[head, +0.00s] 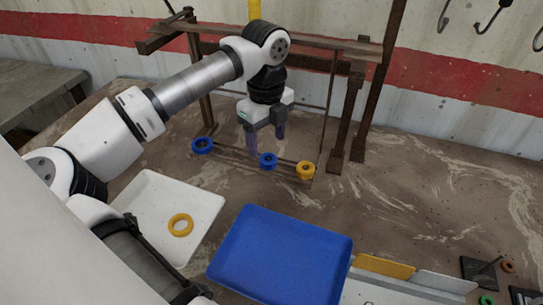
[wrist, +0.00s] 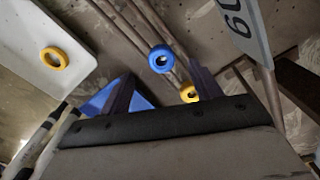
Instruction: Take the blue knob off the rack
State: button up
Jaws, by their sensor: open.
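A blue knob (head: 268,160) sits on a thin rail of the rack, close to a yellow knob (head: 305,170) on its right. A second blue ring-shaped piece (head: 202,146) is at the rail's left end. My gripper (head: 266,145) points down over the rail, open and empty, with its fingertips just behind and above the middle blue knob in the head view. In the wrist view one blue knob (wrist: 161,59) shows beyond and between my fingers (wrist: 163,88), apart from them. A yellow knob (wrist: 189,93) is by the right finger.
A dark metal frame (head: 340,120) stands behind the rail. In front are a white tray (head: 150,190) holding a yellow ring (head: 180,225) and an empty blue tray (head: 280,255). Yellow and white panels (head: 385,266) stand at the lower right.

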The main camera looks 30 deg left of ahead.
notch_tip(320, 180, down, 5)
jog(key=shift+d+f+p, duration=0.1)
jog(key=shift+d+p, duration=0.05)
jog(key=shift+p, duration=0.8)
jog(key=shift+c, duration=0.3)
jog(key=c, duration=1)
